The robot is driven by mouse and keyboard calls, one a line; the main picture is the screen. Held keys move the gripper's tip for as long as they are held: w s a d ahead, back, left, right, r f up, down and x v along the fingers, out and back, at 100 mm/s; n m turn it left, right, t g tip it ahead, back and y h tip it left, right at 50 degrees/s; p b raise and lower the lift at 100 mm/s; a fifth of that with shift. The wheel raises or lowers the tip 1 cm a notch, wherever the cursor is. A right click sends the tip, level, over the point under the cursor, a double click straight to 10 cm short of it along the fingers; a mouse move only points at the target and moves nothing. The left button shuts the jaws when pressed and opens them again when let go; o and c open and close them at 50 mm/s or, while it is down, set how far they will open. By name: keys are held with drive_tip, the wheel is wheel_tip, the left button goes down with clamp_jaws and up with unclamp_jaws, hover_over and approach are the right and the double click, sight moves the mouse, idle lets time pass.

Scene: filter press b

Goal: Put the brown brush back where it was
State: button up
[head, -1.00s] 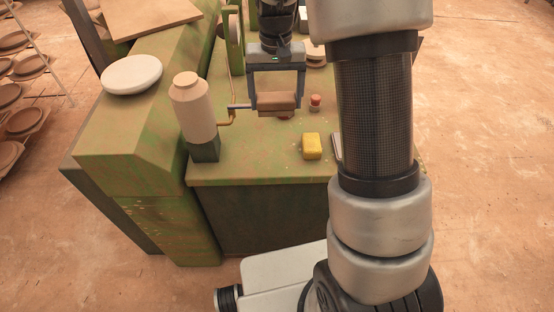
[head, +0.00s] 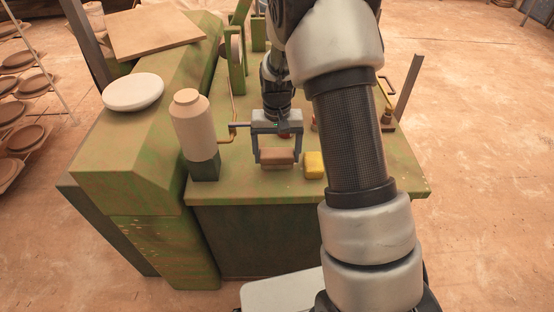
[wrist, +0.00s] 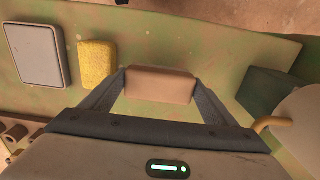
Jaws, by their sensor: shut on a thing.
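The brown brush (head: 278,158) is a small brown block in the head view. My gripper (head: 277,157) is shut on it, with one finger at each end. The wrist view shows the brush (wrist: 160,85) level between the two fingers. It is over the green table (head: 232,187), close to the front edge. I cannot tell whether its underside touches the table top. Bristles are not visible.
A yellow sponge (head: 314,165) lies just right of the brush. A beige bottle-shaped cylinder (head: 193,118) on a dark green block stands to the left, with a pipe beside it. A grey flat rectangular thing (wrist: 40,54) lies beyond the sponge in the wrist view.

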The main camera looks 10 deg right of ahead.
drive_tip(key=shift+f, duration=1.15)
drive_tip(key=shift+f, duration=0.2)
drive_tip(key=o, duration=1.1)
drive_tip(key=shift+r, duration=0.15)
